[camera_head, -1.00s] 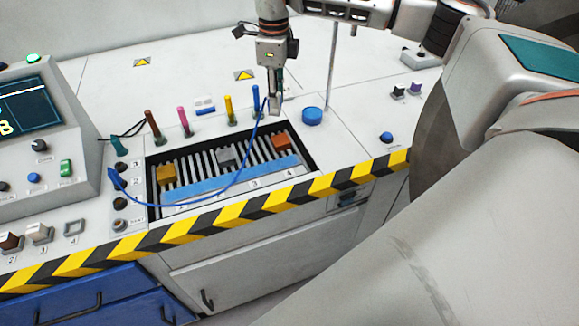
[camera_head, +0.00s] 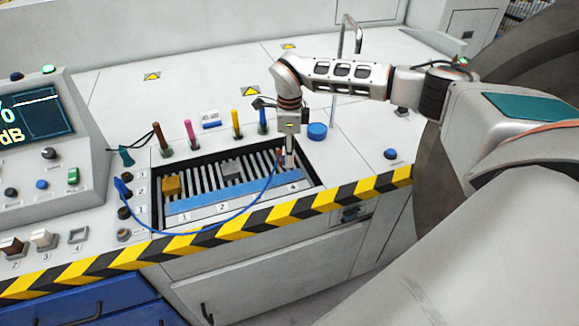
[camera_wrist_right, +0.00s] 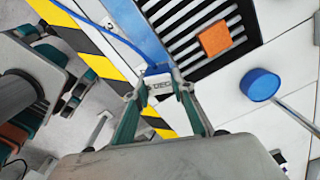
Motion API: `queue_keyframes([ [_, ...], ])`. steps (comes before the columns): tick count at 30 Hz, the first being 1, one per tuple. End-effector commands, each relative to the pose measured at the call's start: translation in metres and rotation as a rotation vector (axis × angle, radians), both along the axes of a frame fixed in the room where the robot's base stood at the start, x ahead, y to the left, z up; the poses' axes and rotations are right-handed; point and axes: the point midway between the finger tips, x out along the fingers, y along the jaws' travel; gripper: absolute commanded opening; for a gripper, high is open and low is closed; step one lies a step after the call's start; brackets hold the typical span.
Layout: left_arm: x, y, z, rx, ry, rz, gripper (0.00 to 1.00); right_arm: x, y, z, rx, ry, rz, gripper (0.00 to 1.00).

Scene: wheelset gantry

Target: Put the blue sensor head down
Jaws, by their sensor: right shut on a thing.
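My right gripper (camera_head: 289,160) points down over the right end of the slatted bay (camera_head: 150,200), near the label 4. In the right wrist view its fingers (camera_wrist_right: 160,92) are shut on the blue and grey sensor head (camera_wrist_right: 157,76). A blue cable (camera_head: 225,225) loops from the sensor head to a blue plug (camera_head: 121,188) on the left panel. In the wrist view the head is by the blue strip at the bay's front side. I cannot tell whether it touches the surface. My left gripper is not in view.
The bay holds a yellow block (camera_head: 172,186), a grey block (camera_head: 231,169) and an orange block (camera_wrist_right: 214,40). A row of coloured pegs (camera_head: 192,134) stands behind it. A blue round cap (camera_head: 317,131) and a metal pole (camera_head: 335,95) stand to the right.

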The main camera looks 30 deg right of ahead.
Motion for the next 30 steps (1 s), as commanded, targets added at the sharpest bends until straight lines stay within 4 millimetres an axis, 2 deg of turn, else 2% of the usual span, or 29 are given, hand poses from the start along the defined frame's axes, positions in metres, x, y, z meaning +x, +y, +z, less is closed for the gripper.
queue_keyframes([
  [8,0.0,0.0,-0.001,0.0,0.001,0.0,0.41,0.0,0.0,-0.019,-0.001,-0.001,-0.001,0.0],
  [15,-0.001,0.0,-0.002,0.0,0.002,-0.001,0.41,0.0,0.0,-0.052,0.001,-0.001,0.0,0.0],
  [27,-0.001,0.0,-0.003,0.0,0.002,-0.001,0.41,0.0,0.0,-0.057,0.0,-0.001,0.0,0.0],
  [28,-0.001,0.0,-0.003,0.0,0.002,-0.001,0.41,0.0,0.0,-0.058,0.0,-0.001,0.0,0.27],
  [30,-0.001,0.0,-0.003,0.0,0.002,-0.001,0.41,0.0,0.0,-0.057,0.0,-0.001,0.0,0.41],
])
